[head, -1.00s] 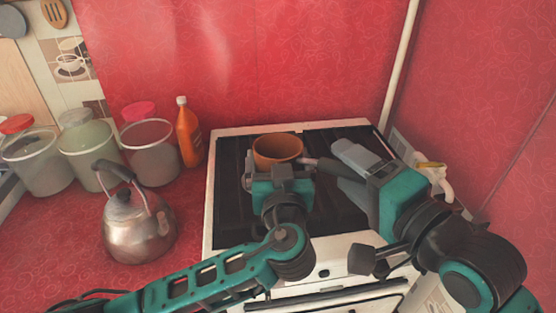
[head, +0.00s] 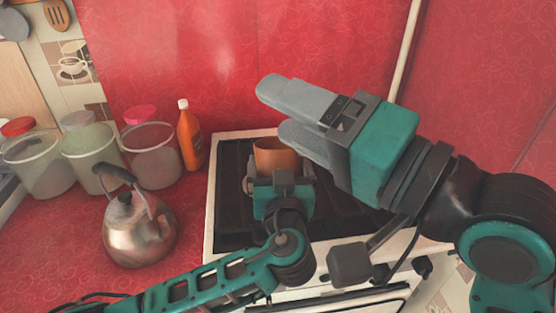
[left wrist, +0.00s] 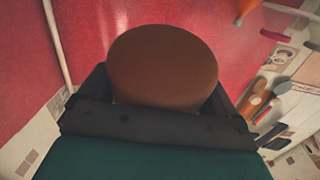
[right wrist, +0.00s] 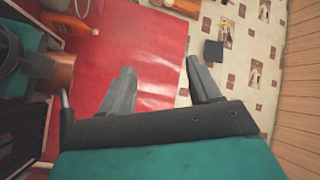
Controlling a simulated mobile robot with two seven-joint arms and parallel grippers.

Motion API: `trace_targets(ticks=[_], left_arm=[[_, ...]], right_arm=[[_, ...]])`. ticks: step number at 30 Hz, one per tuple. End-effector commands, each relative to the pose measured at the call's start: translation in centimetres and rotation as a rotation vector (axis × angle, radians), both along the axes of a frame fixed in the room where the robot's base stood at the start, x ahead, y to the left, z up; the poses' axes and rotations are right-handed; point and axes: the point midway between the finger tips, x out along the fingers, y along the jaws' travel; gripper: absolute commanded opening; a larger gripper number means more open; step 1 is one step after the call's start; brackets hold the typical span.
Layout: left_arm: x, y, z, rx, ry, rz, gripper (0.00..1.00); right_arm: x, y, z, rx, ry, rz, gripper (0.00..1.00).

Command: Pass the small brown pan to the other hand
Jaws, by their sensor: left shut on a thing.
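The small brown pan (head: 274,157) is above the stove in the head view, with its right side hidden behind my right gripper. My left gripper (head: 279,176) is shut on the pan from the near side. In the left wrist view the pan's round brown surface (left wrist: 162,65) fills the space between the fingers. My right gripper (head: 279,108) is raised in front of the pan, nearer the camera. Its fingers are spread and empty in the right wrist view (right wrist: 160,85), where the pan (right wrist: 62,70) shows at the left, outside the fingers. The pan's handle is hidden in the head view.
The white stove (head: 212,205) with a dark top stands below the pan. A metal kettle (head: 138,232), an orange bottle (head: 189,138) and several lidded jars (head: 150,160) stand on the red counter to the left. The red wall is close behind.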

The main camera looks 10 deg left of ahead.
Motion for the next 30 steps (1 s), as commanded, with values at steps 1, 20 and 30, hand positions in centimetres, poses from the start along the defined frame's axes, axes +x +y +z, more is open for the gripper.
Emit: trace_targets(ticks=[1,20,30], left_arm=[[-0.1,0.0,0.1,-0.01,-0.006,0.001,0.09],[0.0,0.1,0.7,-0.019,-0.019,0.006,0.09],[0.0,0.1,0.7,-0.019,-0.02,0.006,0.09]], right_arm=[[-1.5,1.1,0.6,0.003,-0.06,0.057,0.62],[7.5,-12.1,-3.2,-0.316,-0.631,-0.612,0.62],[9.5,-18.3,-17.6,-0.742,-0.553,-0.743,0.62]])
